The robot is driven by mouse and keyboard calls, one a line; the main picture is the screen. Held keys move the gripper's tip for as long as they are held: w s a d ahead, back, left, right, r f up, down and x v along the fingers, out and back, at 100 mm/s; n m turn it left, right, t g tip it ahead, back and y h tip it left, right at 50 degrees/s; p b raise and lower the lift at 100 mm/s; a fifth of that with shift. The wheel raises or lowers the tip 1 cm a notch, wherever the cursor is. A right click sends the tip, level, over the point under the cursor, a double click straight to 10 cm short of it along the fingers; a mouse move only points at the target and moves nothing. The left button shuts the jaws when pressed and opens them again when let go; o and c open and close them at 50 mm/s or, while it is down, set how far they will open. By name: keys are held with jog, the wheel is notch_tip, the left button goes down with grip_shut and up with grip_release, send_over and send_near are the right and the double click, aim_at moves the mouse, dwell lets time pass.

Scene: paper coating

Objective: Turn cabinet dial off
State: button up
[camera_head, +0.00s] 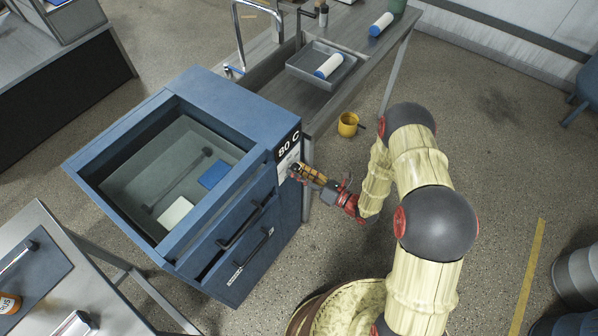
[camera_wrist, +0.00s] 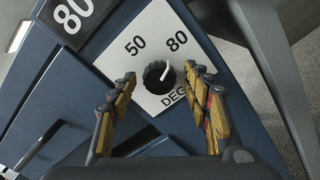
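The blue cabinet (camera_head: 238,98) stands left of my arm. Its front corner has a display (camera_head: 288,142) reading 80 C, which shows partly in the wrist view (camera_wrist: 75,14). Below the display is a white dial plate (camera_wrist: 140,38) marked 50, 80 and DEG. The round black dial (camera_wrist: 158,77) has a white pointer line aimed up and right, toward the 80 mark. My gripper (camera_wrist: 158,80) is open, with one finger on each side of the dial. Gaps show between the fingers and the dial in this view. In the head view my gripper (camera_head: 300,172) covers the dial.
An open compartment in the cabinet holds a blue sheet (camera_head: 215,174) and a whitish sheet (camera_head: 175,212). Black handles (camera_head: 240,228) stick out from the front. A metal bench (camera_head: 345,28) with a grey tray (camera_head: 300,63) stands behind. A yellow mug (camera_head: 348,124) is nearby.

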jog(key=shift+c, duration=1.3)
jog(key=c, duration=0.7)
jog(key=shift+c, duration=0.6)
